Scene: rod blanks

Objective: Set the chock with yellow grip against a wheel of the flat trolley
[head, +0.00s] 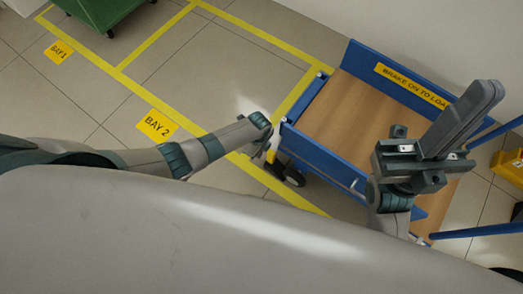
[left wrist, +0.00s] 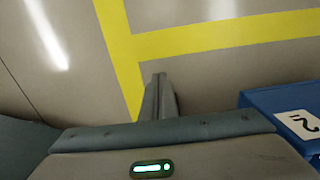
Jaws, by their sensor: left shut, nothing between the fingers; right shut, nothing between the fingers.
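The flat trolley (head: 345,115) is blue with a wooden deck, at the right of the head view. A dark wheel (head: 293,177) shows under its near left corner. A blue part of it with a white label shows in the left wrist view (left wrist: 262,102). I cannot make out a chock with yellow grip in either view. My right gripper (head: 490,92) is shut and empty, in front of the trolley's right part.
Yellow floor lines mark bays, with BAY 1 (head: 58,52) and BAY 2 (head: 157,126) labels. A green trolley (head: 103,12) stands at the top left. A yellow object (head: 510,167) is cut off at the right edge. The floor inside the middle bay is clear.

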